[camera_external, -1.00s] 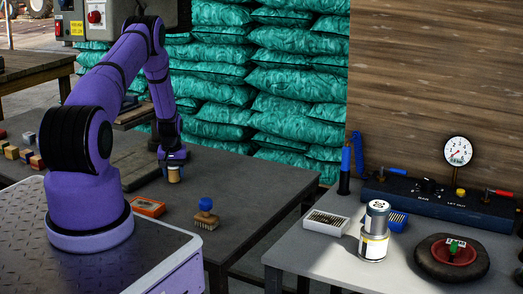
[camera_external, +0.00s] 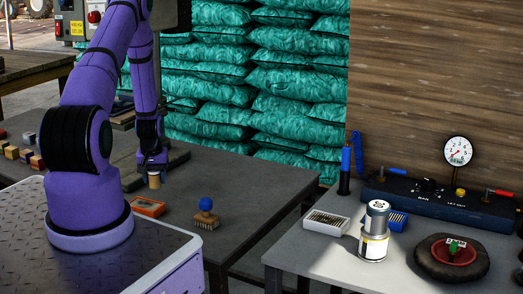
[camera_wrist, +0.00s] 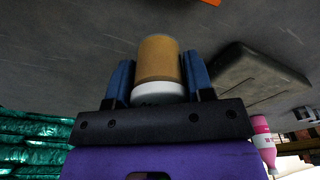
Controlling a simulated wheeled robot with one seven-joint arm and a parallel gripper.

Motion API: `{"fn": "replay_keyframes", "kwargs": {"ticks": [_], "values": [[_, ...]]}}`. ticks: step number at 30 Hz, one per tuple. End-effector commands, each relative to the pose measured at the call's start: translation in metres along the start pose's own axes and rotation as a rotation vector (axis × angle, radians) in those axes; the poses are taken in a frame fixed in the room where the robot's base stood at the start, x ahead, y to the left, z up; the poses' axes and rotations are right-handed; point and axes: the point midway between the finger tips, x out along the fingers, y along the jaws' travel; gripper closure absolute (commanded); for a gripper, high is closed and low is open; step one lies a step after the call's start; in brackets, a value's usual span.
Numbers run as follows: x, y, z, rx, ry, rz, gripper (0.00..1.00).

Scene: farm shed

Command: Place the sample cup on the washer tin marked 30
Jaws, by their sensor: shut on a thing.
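The sample cup (camera_external: 154,181), tan-brown with a white end in the wrist view (camera_wrist: 159,65), is held between the two blue finger pads of my gripper (camera_external: 153,168). My gripper is shut on it and points down over the dark left table. Whether the cup touches the table top is unclear. A silver tin with a white and yellow label (camera_external: 374,245) stands upright on the right table, with a smaller silver part on top. No mark 30 is readable on it, so I cannot tell if it is the washer tin.
On the left table are an orange box (camera_external: 147,207), a blue-knobbed brush (camera_external: 205,215) and several small blocks (camera_external: 27,156). Around the silver tin are a white tray (camera_external: 326,223), a blue item (camera_external: 397,220), a gauge panel (camera_external: 430,203) and a dark round pad (camera_external: 450,268). A gap separates the tables.

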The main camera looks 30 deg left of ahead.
Motion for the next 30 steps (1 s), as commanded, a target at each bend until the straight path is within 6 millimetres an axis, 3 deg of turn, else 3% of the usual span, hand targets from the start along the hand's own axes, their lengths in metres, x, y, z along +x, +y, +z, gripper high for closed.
{"fn": "replay_keyframes", "kwargs": {"ticks": [10,14,17,22,30], "values": [[-0.003,-0.004,0.013,0.0,0.0,0.0,0.76],[-0.006,0.006,0.013,0.02,0.001,0.003,0.76],[-0.013,0.029,0.016,0.066,0.001,0.01,0.76],[-0.035,0.093,0.029,0.199,0.002,0.03,0.76],[-0.075,0.199,0.073,0.438,-0.001,0.062,0.76]]}}
